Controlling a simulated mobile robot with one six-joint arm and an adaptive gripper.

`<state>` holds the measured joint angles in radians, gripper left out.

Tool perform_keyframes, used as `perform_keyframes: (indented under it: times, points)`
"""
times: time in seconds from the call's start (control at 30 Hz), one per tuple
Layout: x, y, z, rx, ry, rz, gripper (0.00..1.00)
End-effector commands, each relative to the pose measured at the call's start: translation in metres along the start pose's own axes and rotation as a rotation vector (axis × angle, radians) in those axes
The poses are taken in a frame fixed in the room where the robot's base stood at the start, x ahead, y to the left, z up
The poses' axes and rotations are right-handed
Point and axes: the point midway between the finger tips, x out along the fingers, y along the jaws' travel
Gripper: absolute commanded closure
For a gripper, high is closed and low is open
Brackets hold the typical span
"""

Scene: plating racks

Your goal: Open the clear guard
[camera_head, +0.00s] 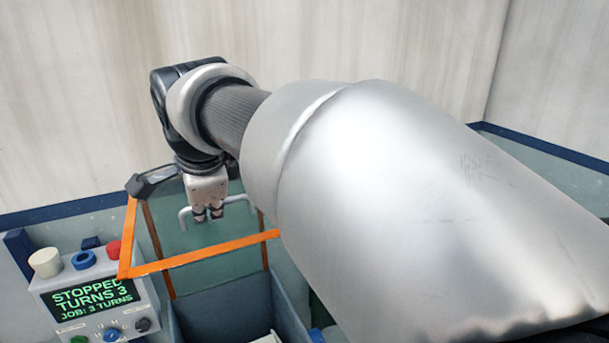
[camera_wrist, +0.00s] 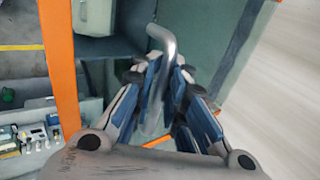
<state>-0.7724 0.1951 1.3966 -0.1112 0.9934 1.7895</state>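The clear guard (camera_head: 198,256) shows as a see-through panel edged with orange strips above a dark bin. One orange strip also crosses the left of the wrist view (camera_wrist: 60,70). Its bent grey metal handle (camera_head: 240,199) stands by my gripper (camera_head: 207,214). In the wrist view the handle (camera_wrist: 162,38) runs between the two blue-padded fingers of my gripper (camera_wrist: 165,78), which look closed against the bar. The guard's exact angle is hard to tell. My arm hides its right side.
A control box (camera_head: 95,295) at the lower left has a screen reading "STOPPED TURNS 3, JOB: 3 TURNS", with a red button (camera_head: 113,249) and other knobs. A dark bin (camera_head: 230,310) lies below the guard. Blue-edged walls (camera_head: 70,210) bound the tank area.

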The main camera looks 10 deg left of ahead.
Motion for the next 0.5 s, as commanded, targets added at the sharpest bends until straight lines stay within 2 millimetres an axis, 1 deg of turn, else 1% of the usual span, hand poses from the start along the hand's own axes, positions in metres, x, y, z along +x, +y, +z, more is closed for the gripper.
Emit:
perform_keyframes:
  times: [0.4,0.5]
  points:
    - [0.0028,0.0022,-0.0002,-0.004,0.002,0.007,0.82]
    - [0.0007,0.0022,-0.0001,-0.004,0.002,0.007,0.82]
